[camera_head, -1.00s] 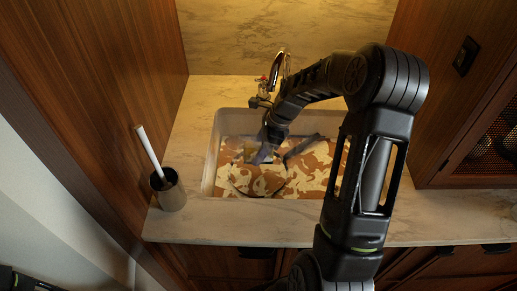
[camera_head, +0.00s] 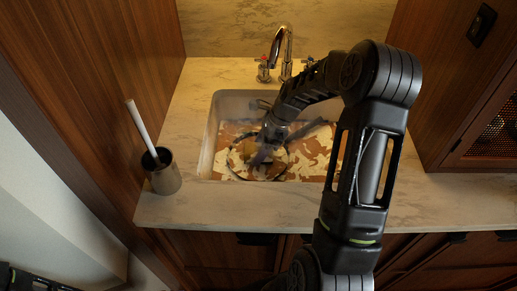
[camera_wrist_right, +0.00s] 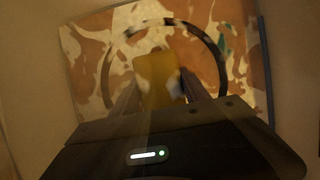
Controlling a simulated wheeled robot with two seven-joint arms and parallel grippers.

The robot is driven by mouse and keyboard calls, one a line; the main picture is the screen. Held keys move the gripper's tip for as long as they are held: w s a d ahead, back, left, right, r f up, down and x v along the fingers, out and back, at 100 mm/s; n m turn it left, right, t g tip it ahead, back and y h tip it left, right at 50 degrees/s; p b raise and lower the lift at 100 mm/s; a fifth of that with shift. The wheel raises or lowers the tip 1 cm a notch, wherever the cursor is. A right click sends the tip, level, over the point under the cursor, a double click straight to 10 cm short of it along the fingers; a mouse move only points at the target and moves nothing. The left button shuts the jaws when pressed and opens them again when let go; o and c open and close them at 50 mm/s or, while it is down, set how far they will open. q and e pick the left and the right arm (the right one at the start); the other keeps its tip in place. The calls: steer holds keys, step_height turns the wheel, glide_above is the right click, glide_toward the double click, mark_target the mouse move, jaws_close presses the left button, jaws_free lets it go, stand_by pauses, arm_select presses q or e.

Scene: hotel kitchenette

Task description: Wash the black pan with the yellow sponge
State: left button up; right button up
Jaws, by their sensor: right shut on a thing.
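The pan's rim (camera_wrist_right: 222,72) shows as a dark ring in the right wrist view. The yellow sponge (camera_wrist_right: 158,80) is between the fingers of my right gripper (camera_wrist_right: 160,98), which is shut on it. In the head view my right gripper (camera_head: 262,157) reaches down over the pan's inside. Whether the sponge touches the pan is not clear.
The pale sink (camera_head: 211,140) has a brown and cream blotched pattern across its bottom. A chrome faucet (camera_head: 285,45) stands behind it. A metal cup (camera_head: 164,176) with a white-handled brush (camera_head: 142,130) is on the counter at left. Wooden panels close both sides.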

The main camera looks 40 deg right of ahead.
mark_target(254, 172)
steer(key=shift+f+b, duration=0.9)
steer(key=shift+f, duration=0.4)
stand_by(0.5)
steer(key=shift+w, duration=0.1)
steer(key=shift+w+d+r, duration=0.1)
steer(key=shift+w+d, duration=0.5)
steer(key=shift+w, duration=0.2)
steer(key=shift+w+d+r, duration=0.1)
steer(key=shift+w+d, duration=0.5)
steer(key=shift+w, duration=0.15)
steer(key=shift+s+a+f+p, duration=0.1)
steer(key=shift+s+a+p, duration=0.15)
steer(key=shift+s+a, duration=0.7)
steer(key=shift+s+a+p, duration=0.2)
steer(key=shift+s+a, duration=0.45)
steer(key=shift+s, duration=0.6)
steer(key=shift+s+a+f+p, duration=0.1)
steer(key=shift+s+a+p, duration=0.15)
steer(key=shift+s+a, duration=0.7)
steer(key=shift+s+d, duration=0.1)
steer(key=shift+d, duration=0.05)
